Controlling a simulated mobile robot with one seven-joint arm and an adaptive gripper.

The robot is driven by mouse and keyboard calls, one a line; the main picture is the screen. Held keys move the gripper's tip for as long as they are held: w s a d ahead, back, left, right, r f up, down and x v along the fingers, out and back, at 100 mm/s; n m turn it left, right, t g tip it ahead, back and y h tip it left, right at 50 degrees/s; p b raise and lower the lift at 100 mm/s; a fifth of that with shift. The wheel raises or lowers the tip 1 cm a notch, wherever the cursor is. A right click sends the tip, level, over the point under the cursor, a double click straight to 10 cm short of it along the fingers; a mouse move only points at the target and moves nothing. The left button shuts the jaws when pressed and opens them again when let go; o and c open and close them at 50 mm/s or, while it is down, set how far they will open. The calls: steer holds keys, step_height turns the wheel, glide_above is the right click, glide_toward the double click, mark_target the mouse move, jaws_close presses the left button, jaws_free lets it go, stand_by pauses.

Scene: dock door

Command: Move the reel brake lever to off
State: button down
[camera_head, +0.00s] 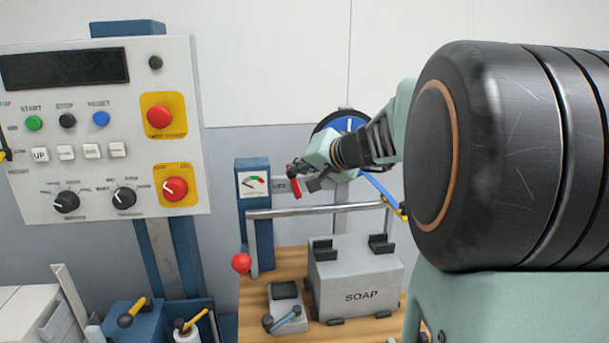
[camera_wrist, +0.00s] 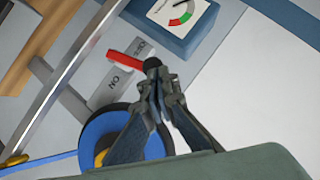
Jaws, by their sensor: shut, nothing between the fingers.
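The reel brake lever is a short red bar (camera_wrist: 125,60); it lies across a small grey plate (camera_wrist: 116,84) with ON-like lettering on one side of it and lettering too small to read on the other. My gripper (camera_wrist: 154,78) is shut and empty, its fingertips close beside the lever's dark end. I cannot tell whether they touch. In the head view the red lever (camera_head: 296,187) hangs steeply down just below my gripper (camera_head: 304,178), which partly hides the plate. The blue and black reel (camera_head: 350,123) is behind my wrist; it also shows in the wrist view (camera_wrist: 95,132).
A blue gauge box (camera_head: 253,180) stands just left of the lever. A control panel (camera_head: 100,150) fills the left. My arm blocks the right.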

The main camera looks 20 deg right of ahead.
steer(key=shift+w+a+n, duration=0.1)
steer(key=shift+a+n, duration=0.2)
steer(key=shift+a, duration=0.15)
steer(key=shift+r+p, duration=0.35)
steer(key=shift+r, duration=0.4)
steer(key=shift+r, duration=0.1)
